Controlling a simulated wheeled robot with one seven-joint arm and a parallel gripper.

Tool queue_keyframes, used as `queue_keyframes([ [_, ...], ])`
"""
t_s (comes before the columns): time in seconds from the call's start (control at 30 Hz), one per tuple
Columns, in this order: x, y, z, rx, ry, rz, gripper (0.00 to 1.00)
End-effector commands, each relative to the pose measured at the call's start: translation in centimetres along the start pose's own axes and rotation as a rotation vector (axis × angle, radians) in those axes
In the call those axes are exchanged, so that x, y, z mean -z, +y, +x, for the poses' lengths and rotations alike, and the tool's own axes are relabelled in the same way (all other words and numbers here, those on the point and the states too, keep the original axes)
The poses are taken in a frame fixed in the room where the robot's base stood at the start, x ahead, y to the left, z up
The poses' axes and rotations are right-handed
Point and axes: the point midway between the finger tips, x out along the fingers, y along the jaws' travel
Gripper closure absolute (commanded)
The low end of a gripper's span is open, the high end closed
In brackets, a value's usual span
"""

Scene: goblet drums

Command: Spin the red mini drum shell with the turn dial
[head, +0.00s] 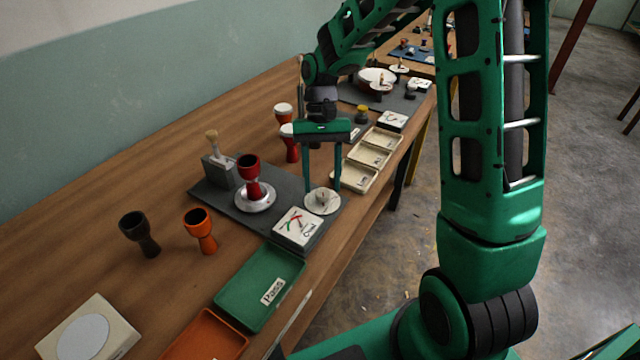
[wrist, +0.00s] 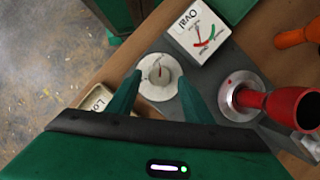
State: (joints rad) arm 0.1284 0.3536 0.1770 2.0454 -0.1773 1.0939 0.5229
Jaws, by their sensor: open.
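The red mini drum shell (head: 249,172) stands upright on a round silver turntable (head: 256,203) on a dark grey mat. It also shows at the right of the wrist view (wrist: 290,106). The turn dial (head: 322,201) is a pale disc with a raised knob, at the mat's right corner. My gripper (head: 322,188) is open and points down over the dial. Its two fingers (wrist: 155,92) stand apart on either side of the knob in the picture. I cannot tell whether they touch it.
An "Oval" gauge (head: 298,227) sits beside the dial. A green "Pass" tray (head: 260,285) and an orange tray (head: 205,338) lie nearer. Black (head: 139,232) and orange (head: 200,230) drum shells stand left. Cream trays (head: 354,176) lie beyond the dial.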

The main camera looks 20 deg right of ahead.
Motion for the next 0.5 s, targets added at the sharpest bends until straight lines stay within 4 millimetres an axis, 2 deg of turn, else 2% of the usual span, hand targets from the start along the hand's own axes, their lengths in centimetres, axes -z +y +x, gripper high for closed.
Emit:
queue_keyframes([
  [0.3, 0.1, 0.0, -5.9, 0.002, 0.004, 0.002, 0.53],
  [0.5, 0.1, 0.0, -8.5, 0.001, 0.002, 0.001, 0.53],
])
